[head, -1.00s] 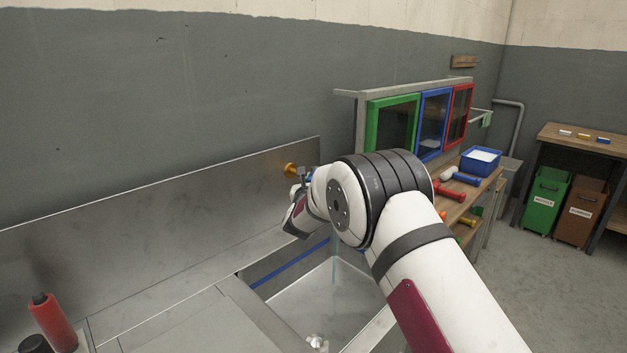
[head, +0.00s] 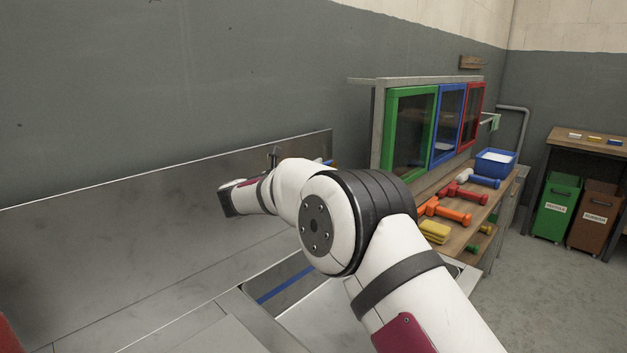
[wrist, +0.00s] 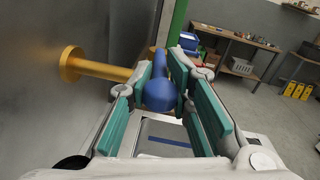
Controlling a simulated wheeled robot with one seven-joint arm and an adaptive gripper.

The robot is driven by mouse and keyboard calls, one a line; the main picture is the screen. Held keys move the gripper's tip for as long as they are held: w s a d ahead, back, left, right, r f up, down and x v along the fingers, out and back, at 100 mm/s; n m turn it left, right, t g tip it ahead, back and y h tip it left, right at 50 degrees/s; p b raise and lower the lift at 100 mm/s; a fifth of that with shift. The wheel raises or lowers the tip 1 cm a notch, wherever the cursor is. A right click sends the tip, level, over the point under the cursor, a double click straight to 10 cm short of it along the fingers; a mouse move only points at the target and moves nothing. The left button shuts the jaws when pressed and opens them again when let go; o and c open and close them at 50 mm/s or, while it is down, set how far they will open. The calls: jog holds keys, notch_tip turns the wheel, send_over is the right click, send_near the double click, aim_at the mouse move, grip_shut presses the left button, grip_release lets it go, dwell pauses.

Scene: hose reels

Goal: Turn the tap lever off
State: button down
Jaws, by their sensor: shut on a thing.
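The tap shows in the wrist view as a brass pipe with a round wall flange (wrist: 73,64), coming out of the grey wall at left. Its blue lever (wrist: 160,94) has a rounded end facing the camera and lies between the teal pads of my gripper (wrist: 160,76). My gripper is shut on the lever. In the head view my arm hides the brass tap body and my fingers. The tap outlet and any water under it are hidden now.
A steel splashback (head: 120,235) runs along the wall behind the sink. A green-framed cabinet door (head: 408,130) stands right of the tap. A wooden bench (head: 455,235) holds dumbbell-shaped tools and a blue bin (head: 495,162). Open floor lies at right.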

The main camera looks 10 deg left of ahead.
jog(key=shift+w+a+f+m+g+h+b, duration=0.1)
jog(key=shift+a+f+m+g+h+b, duration=0.1)
jog(key=shift+a+m+g+h+b, duration=0.45)
jog(key=shift+d+r+t+b, duration=0.15)
jog(key=shift+t+b, duration=0.1)
jog(key=shift+b, duration=0.15)
jog(key=c, duration=1.6)
grip_release()
jog(key=shift+c, duration=0.2)
jog(key=v, duration=1.2)
jog(key=shift+w+r, duration=0.1)
